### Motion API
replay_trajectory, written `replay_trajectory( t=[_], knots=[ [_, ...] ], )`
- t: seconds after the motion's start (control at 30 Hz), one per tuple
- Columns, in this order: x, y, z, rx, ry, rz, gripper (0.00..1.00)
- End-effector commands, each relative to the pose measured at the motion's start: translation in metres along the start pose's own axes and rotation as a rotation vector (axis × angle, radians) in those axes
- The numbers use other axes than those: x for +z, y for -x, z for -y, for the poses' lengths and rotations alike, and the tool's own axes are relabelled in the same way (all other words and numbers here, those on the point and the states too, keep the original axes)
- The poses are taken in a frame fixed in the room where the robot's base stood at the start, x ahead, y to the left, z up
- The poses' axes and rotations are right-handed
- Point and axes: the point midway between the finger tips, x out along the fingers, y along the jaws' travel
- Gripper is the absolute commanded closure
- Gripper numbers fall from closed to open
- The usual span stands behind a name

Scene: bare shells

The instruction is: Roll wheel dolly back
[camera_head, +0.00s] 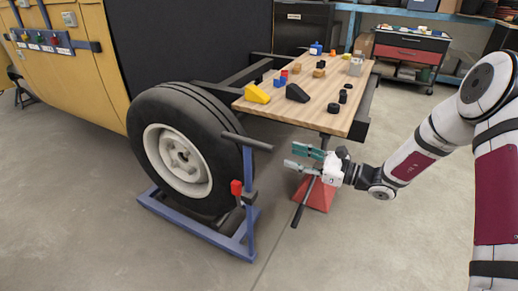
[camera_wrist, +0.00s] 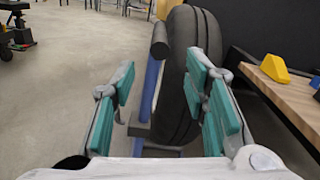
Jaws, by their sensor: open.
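The wheel dolly (camera_head: 208,233) is a low blue frame on the floor, with a large black tyre (camera_head: 205,107) on a pale rim standing upright in it. A blue post (camera_head: 248,190) rises at its right side, with a red part on it and a black bar handle (camera_head: 248,142) on top. My gripper (camera_head: 292,156) is open and empty, to the right of the handle and apart from it. In the wrist view, the handle (camera_wrist: 159,42) and blue post appear beyond and between the spread green finger pads (camera_wrist: 160,75), with the tyre just right of them.
A wooden-topped table (camera_head: 310,100) with several small blocks stands behind my gripper. A red stand (camera_head: 318,195) and a black lever (camera_head: 303,203) are below it. A yellow body panel (camera_head: 70,60) is at left. The front floor is clear.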

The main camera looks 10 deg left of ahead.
Motion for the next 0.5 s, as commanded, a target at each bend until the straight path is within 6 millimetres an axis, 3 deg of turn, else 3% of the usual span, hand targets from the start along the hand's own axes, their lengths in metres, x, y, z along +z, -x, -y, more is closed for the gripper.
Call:
replay_trajectory(
  t=[0.17,0.5],
  knots=[
    [0.000,-0.020,-0.001,0.002,0.001,0.002,0.59],
    [-0.001,-0.085,-0.002,0.005,0.003,0.001,0.59]
  ],
)
